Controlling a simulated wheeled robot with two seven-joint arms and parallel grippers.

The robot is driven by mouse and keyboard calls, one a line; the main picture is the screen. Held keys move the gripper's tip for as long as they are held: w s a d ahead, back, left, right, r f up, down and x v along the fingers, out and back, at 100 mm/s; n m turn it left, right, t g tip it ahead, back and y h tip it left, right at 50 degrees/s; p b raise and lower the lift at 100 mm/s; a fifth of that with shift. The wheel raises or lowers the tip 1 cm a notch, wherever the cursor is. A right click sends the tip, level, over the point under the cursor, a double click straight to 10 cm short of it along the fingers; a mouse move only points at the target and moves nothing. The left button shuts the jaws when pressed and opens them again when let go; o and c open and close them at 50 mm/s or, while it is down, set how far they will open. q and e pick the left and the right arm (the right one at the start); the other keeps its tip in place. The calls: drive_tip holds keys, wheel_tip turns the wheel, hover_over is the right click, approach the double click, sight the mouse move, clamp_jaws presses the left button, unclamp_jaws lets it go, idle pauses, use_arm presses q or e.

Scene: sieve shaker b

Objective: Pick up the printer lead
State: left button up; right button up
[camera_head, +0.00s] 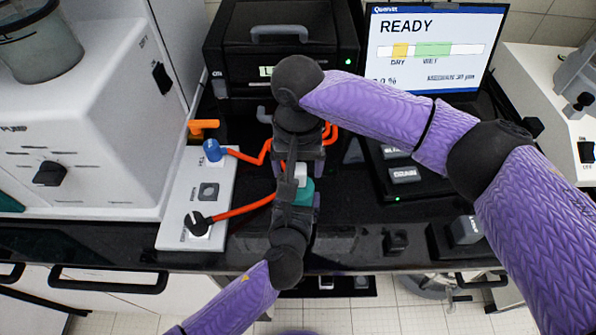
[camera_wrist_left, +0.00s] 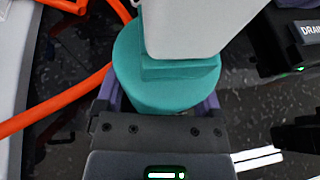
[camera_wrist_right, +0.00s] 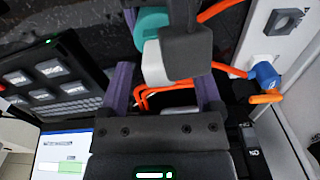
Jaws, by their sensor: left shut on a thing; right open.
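Orange leads run across the black bench. One ends in a blue plug (camera_head: 213,150) and another in a black plug (camera_head: 197,222), both on a pale socket strip (camera_head: 170,235). I cannot tell which is the printer lead. The black printer (camera_head: 235,45) stands at the back. My left gripper (camera_wrist_left: 160,100) is shut on a teal round piece (camera_wrist_left: 145,65) with a white block (camera_wrist_left: 190,25) above it. My right gripper (camera_wrist_right: 163,82) is open. The white block (camera_wrist_right: 155,65) shows just beyond its fingers, and orange cord loops (camera_wrist_right: 150,95) lie behind. Arms hide part of the leads.
A white pump housing (camera_head: 85,120) stands at left. A screen reading READY (camera_head: 430,45) and a dark keypad unit (camera_head: 400,175) stand at right. My arms are close together over the bench middle. The bench's front edge (camera_head: 110,268) is below.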

sight(298, 168)
drive_tip(key=shift+f, duration=0.85)
clamp_jaws()
drive_tip(key=shift+r, duration=0.15)
wheel_tip(298, 168, up, 10)
drive_tip(key=shift+f, duration=0.1)
use_arm(q)
drive_tip(key=o, duration=1.3)
drive_tip(key=shift+o, duration=0.2)
drive_tip(key=v, duration=0.7)
drive_tip(key=shift+s, duration=0.25)
